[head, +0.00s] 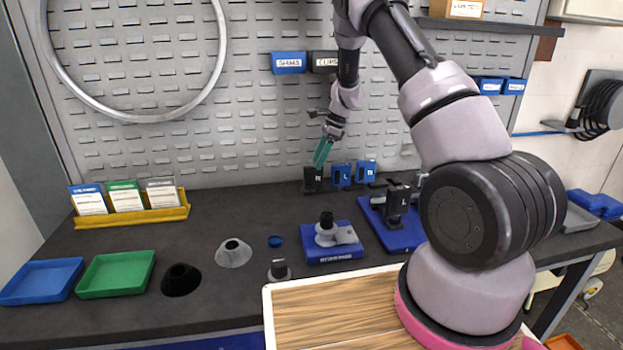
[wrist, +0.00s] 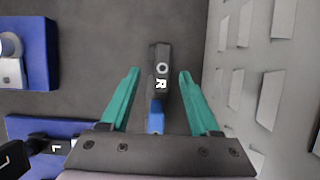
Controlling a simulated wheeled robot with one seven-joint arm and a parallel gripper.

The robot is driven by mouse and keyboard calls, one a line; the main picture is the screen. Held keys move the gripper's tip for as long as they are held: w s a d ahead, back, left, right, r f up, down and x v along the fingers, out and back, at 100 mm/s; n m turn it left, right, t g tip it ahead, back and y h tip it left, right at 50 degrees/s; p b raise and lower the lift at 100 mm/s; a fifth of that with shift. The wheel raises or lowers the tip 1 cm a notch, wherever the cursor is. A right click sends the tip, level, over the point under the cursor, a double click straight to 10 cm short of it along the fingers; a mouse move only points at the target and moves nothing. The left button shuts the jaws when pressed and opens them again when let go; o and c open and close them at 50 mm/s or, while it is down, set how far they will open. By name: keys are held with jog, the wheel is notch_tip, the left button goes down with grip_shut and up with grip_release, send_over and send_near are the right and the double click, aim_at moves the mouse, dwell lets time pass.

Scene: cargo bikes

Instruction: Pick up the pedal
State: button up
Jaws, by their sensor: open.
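A black pedal marked R (head: 312,180) stands on the dark bench against the grey pegboard. My gripper (head: 321,155) is just above it, with its teal fingers pointing down. In the wrist view, the black pedal (wrist: 161,60) lies between the two open fingers (wrist: 158,72), with a gap on each side. The gripper holds nothing. Two blue pedals, one marked L (head: 342,176) and one marked R (head: 366,171), stand right of the black one. A blue piece (wrist: 155,120) also shows below the black pedal in the wrist view.
A black pedal marked L (head: 397,202) stands on a blue base (head: 402,237) to the right. Another blue base (head: 330,255) holds a grey crank part (head: 340,235). A yellow card rack (head: 130,216) and blue and green trays are at left.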

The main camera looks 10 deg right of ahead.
aim_at(304, 188)
jog(key=x, duration=0.7)
jog(key=shift+w+a, duration=0.2)
jog(key=shift+w, duration=0.05)
grip_shut()
